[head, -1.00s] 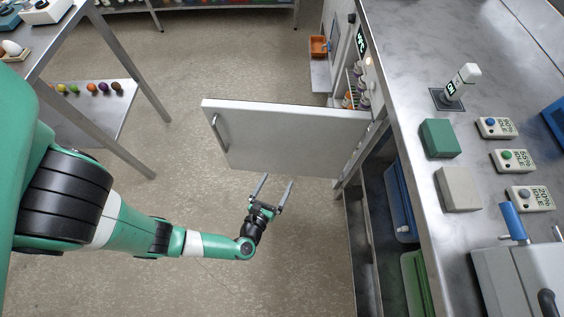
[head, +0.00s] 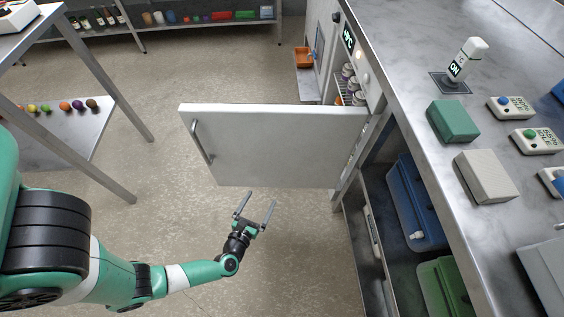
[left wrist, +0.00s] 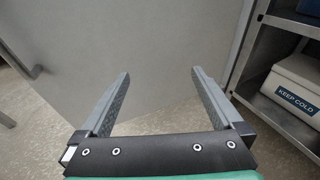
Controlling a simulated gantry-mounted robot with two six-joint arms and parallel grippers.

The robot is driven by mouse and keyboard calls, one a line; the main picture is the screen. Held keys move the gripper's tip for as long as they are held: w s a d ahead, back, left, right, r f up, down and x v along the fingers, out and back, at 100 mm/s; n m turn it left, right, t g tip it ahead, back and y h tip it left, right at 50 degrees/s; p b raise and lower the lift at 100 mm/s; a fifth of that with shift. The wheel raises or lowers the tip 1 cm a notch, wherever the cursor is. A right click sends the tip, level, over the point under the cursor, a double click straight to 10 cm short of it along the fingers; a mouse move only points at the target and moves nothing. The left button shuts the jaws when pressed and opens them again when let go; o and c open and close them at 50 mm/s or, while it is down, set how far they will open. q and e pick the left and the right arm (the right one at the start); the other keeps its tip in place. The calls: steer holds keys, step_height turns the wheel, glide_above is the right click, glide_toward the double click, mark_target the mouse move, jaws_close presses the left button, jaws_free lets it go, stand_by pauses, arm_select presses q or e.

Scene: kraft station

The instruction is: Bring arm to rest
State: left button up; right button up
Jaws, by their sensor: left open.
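My left gripper (head: 256,207) is open and empty, below and in front of the open white cabinet door (head: 275,150) in the head view. A gap of floor shows between its fingertips and the door's lower edge. In the left wrist view its two fingers (left wrist: 158,88) are spread with nothing between them, and the door's pale face (left wrist: 150,40) fills the background. My left arm (head: 195,273) reaches in from the lower left. My right gripper is not in view.
A steel counter (head: 400,60) with green and grey boxes runs along the right. Below it, shelves hold a blue bin (head: 418,205) and a green bin (head: 447,285). A rack (head: 65,140) with small balls stands left. Open floor (head: 150,190) lies between.

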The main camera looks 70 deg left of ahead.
arm_select(q)
steer(key=b+x, duration=0.1)
steer(key=x, duration=0.4)
steer(key=shift+w+a, duration=0.1)
steer(key=shift+a, duration=0.1)
steer(key=shift+d, duration=0.1)
stand_by(0.5)
steer(key=p+v, duration=0.3)
steer(key=v, duration=0.7)
